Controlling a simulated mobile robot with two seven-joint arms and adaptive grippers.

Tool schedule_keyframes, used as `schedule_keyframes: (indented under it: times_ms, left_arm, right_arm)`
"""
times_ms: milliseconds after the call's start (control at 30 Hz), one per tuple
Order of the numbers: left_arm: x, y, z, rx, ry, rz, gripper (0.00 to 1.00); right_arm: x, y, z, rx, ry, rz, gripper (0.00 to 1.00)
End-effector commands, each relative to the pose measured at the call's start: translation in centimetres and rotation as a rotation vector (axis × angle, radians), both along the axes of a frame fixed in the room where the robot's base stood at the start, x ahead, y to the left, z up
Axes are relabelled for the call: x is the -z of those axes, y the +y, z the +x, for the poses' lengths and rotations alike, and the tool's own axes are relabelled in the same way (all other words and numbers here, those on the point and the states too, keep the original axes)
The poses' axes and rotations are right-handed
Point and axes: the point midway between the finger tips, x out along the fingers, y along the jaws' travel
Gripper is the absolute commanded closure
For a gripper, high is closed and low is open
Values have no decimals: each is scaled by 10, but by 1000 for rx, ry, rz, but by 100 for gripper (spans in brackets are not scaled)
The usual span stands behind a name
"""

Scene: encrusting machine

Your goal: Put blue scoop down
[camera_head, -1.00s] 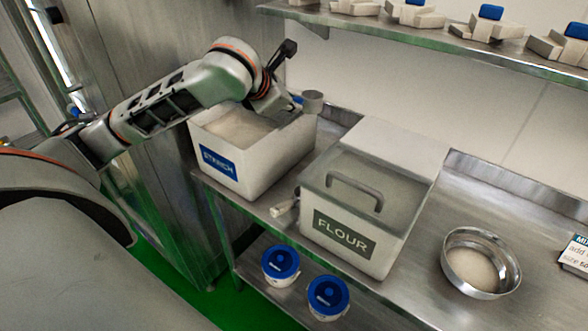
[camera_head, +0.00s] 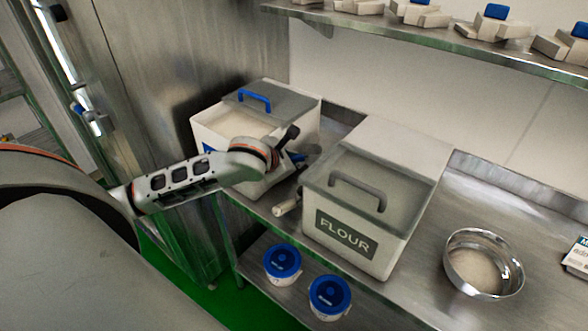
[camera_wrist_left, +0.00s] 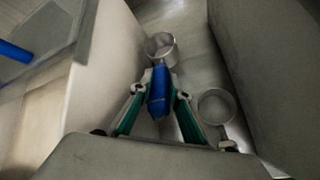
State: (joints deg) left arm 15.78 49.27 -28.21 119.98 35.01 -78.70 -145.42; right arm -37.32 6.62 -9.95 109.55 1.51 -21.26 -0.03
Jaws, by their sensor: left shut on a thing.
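The blue scoop (camera_wrist_left: 158,92) has a blue handle and a round metal cup. In the left wrist view its handle is between the green-padded fingers of my left gripper (camera_wrist_left: 158,100), which is shut on it, and the cup points away from me. In the head view my left gripper (camera_head: 292,160) is low in the gap between the starch bin (camera_head: 308,128) and the flour bin (camera_head: 345,235), and the scoop is mostly hidden. I cannot tell whether the cup touches the counter. My right gripper is not in view.
A second metal scoop cup (camera_wrist_left: 216,105) lies in the same gap, beside my gripper; a pale handle (camera_head: 287,205) sticks out by the flour bin. A metal bowl (camera_head: 482,262) stands at right. Two blue-lidded tubs (camera_head: 282,262) are on the lower shelf.

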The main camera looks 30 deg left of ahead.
Motion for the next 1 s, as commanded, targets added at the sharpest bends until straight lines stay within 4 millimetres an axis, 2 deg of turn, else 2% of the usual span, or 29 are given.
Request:
schedule_keyframes:
  times_ms: [100, 233, 633, 667, 700, 1000]
  left_arm:
    - [20, -1, -1, -1, 4, -2, 100]
    - [32, 0, 0, 0, 1, 0, 100]
    - [36, 0, 0, 1, 0, 1, 100]
    - [36, 0, 0, 1, 1, 1, 76]
    - [36, 0, 0, 1, 1, 1, 67]
    - [36, 0, 0, 1, 1, 1, 67]
  right_arm:
    - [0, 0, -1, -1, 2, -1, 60]
    - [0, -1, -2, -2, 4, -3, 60]
    - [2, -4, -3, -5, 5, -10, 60]
    - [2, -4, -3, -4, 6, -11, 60]
    - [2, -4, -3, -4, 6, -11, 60]
    - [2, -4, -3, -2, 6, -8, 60]
